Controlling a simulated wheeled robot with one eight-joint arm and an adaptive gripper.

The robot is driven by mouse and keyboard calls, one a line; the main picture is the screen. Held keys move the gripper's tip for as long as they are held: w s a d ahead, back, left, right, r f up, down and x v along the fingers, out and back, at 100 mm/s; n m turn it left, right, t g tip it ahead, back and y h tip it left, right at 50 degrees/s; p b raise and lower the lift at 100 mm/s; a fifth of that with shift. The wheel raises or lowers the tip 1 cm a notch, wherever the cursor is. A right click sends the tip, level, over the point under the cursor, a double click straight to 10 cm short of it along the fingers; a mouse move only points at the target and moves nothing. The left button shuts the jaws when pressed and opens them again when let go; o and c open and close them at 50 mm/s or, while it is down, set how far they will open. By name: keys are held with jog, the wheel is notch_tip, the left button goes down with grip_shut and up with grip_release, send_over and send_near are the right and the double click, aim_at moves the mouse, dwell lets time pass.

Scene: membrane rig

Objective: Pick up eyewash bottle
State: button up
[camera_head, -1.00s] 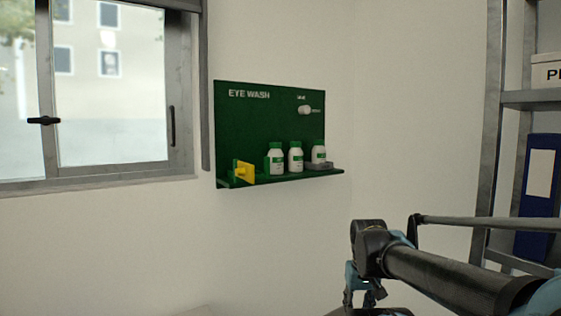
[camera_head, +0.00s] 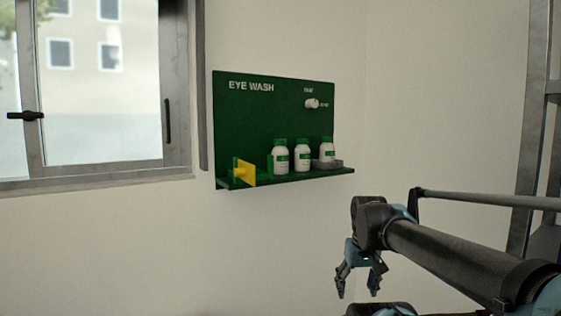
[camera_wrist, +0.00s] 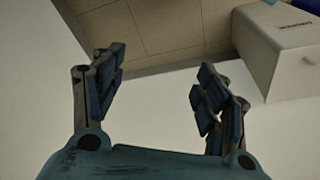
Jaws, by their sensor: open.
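Several things sit on the green eyewash station (camera_head: 260,115) on the wall, among them three white eyewash bottles with green caps. The left bottle (camera_head: 280,160), the middle bottle (camera_head: 302,158) and the right bottle (camera_head: 327,151) stand upright in a row on its ledge. The right one stands by a grey holder (camera_head: 330,164). My gripper (camera_head: 357,293) hangs open and empty, below and to the right of the station, pointing down. In the wrist view my gripper (camera_wrist: 160,95) shows its two fingers wide apart with nothing between them. No bottle shows in the wrist view.
A yellow plate (camera_head: 246,173) stands at the ledge's left end. A white knob (camera_head: 312,104) is on the board's upper right. A window (camera_head: 100,90) is at left and a metal shelf frame (camera_head: 530,130) at right. The wrist view shows a pale box (camera_wrist: 275,45) at upper right.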

jog(key=w+a+r+n+y, duration=0.1)
jog(key=w+a+r+n, duration=0.15)
jog(key=w+r, duration=0.6)
jog(key=w+a+r+n, duration=0.1)
jog(key=w+a+r, duration=0.3)
jog(key=r, duration=0.7)
jog(key=w+a+r+n+y, duration=0.1)
jog(key=w+r+n, duration=0.1)
jog(key=w+r, duration=0.7)
jog(key=n+y, duration=0.2)
jog(key=n, duration=0.4)
send_near(285, 145)
jog(key=x, duration=0.7)
jog(key=w+x, duration=0.1)
jog(key=x, duration=0.3)
jog(key=shift+w+d, duration=0.1)
jog(key=shift+d, duration=0.05)
jog(key=shift+x, duration=2.55)
jog(key=c, duration=1)
